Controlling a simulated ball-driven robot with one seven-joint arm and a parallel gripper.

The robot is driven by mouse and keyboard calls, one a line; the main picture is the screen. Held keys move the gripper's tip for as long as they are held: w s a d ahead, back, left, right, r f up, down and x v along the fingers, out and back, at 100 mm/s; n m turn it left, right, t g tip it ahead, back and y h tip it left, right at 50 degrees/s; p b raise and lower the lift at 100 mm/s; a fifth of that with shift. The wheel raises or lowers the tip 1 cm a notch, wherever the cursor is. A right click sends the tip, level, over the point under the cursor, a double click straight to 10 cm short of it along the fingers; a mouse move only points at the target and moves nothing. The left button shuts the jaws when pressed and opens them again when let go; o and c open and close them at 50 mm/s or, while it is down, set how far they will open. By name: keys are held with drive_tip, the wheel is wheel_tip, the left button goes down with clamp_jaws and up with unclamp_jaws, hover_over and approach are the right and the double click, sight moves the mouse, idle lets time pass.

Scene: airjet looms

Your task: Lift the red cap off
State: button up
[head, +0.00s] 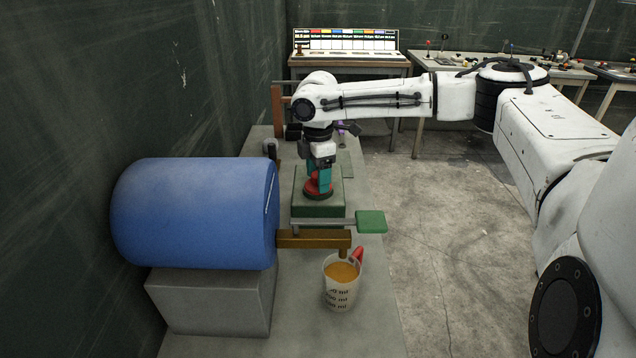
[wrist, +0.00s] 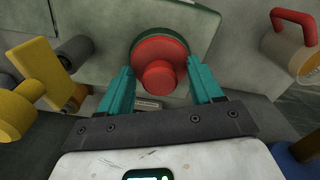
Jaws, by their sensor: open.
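The red cap (head: 318,190) sits on top of the green box (head: 316,209) on the bench. In the wrist view the red cap (wrist: 158,78) shows as a wide disc with a narrower round knob, on a dark green round base. My gripper (head: 319,178) points down over the cap, with its teal fingers on either side of it. In the wrist view my gripper (wrist: 162,80) is open, and the knob lies between the two fingers with visible gaps. The head view does not show clearly whether the fingers touch the cap.
A blue drum (head: 190,212) on a grey block stands left. A brass spout (head: 312,239) and green paddle (head: 370,222) are in front of the box. A measuring jug (head: 341,285) with orange liquid and a red handle stands below the spout. Open floor lies right of the bench.

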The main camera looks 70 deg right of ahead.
drive_tip(key=c, duration=1.1)
drive_tip(key=shift+r, duration=0.15)
drive_tip(key=shift+r, duration=0.6)
drive_tip(key=s+a+r, duration=0.1)
drive_tip(key=s+r, duration=0.3)
drive_tip(key=s+a+r+b, duration=0.1)
drive_tip(key=s+r, duration=0.2)
drive_tip(key=s, duration=0.2)
drive_tip(key=s+a+r, duration=0.1)
drive_tip(key=s+r, duration=0.3)
drive_tip(key=shift+s+a+r+b, duration=0.1)
drive_tip(key=shift+s+r+b, duration=0.2)
drive_tip(key=shift+s+b, duration=0.1)
drive_tip(key=shift+w, duration=0.1)
